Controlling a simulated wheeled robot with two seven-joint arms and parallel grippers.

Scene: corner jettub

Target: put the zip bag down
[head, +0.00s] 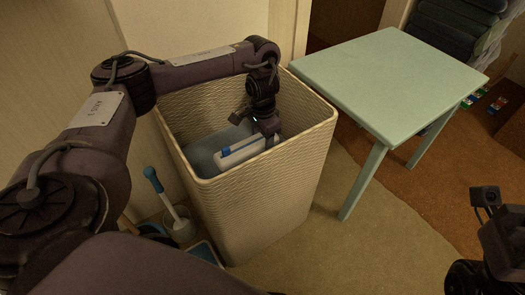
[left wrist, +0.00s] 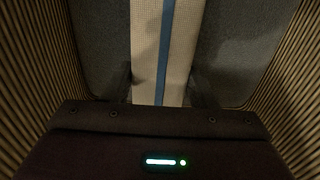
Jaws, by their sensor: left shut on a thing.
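The zip bag (head: 238,154) is pale with a blue strip along it, inside the tall woven basket (head: 262,185). In the left wrist view the bag (left wrist: 146,45) runs up the middle between my fingers, its blue strip lengthwise. My left gripper (head: 268,137) reaches down inside the basket and is shut on the bag. It also shows in the left wrist view (left wrist: 160,88), with a finger on each side of the bag. The bag's underside is hidden, so I cannot tell whether it touches what lies below. My right arm's end shows at the lower right; its fingertips are not clear.
Grey-blue material (head: 205,150) lies in the basket under the bag. The basket's walls stand close around my left gripper. A pale green table (head: 390,75) with a bare top is to the right. A blue-handled brush (head: 165,195) stands left of the basket.

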